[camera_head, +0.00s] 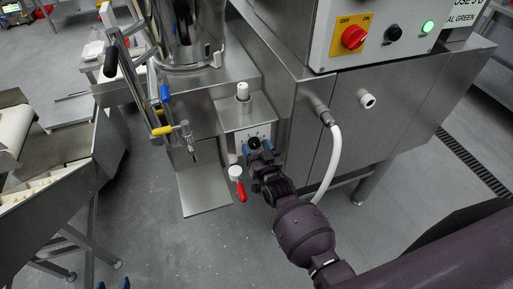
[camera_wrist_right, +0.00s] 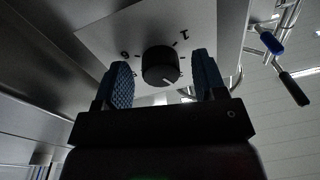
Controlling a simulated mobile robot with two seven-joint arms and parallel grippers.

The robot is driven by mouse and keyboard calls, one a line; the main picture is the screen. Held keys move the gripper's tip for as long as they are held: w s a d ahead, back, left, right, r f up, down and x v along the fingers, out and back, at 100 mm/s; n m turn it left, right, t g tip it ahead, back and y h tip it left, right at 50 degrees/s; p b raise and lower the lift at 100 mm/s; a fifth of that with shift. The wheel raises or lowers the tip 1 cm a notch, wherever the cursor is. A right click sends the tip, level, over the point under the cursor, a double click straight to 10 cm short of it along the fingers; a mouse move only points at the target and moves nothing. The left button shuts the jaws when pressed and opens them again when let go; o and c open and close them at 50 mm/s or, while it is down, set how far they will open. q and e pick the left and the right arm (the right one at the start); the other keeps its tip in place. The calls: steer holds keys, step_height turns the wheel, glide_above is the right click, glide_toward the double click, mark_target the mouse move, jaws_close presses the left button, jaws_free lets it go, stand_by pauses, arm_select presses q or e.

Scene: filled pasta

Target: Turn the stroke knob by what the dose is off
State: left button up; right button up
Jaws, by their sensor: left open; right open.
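The stroke knob (camera_head: 254,143) is a small black round knob on a pale plate on the steel machine's front. In the right wrist view the knob (camera_wrist_right: 160,65) shows a white pointer line at its lower right edge, with printed marks around it. My right gripper (camera_head: 255,150) is open, with one blue fingertip on each side of the knob. In the wrist view gaps show between the fingers (camera_wrist_right: 163,80) and the knob. My left gripper (camera_head: 111,284) shows only as two separated blue tips at the bottom edge, open and far from the knob.
A red-handled valve (camera_head: 240,188) hangs just left of my right gripper. A white hose (camera_head: 333,160) curves down to its right. A control box (camera_head: 375,35) has a red switch and lit green button. A steel tray (camera_head: 203,190) juts out at left.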

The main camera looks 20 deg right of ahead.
steer(key=s, duration=1)
steer(key=shift+s+d+f, duration=0.25)
steer(key=shift+s+d, duration=0.1)
steer(key=shift+d, duration=0.05)
steer(key=s+d+f+n+g, duration=0.1)
steer(key=s+d+f+g, duration=0.1)
steer(key=s+d, duration=0.3)
steer(key=s+d+f+g+h, duration=0.1)
steer(key=s+d+f+g, duration=0.2)
steer(key=s, duration=0.8)
steer(key=shift+d+f+n+g+b, duration=0.2)
steer(key=shift+d+n+g+b, duration=0.2)
steer(key=shift+d+g, duration=0.6)
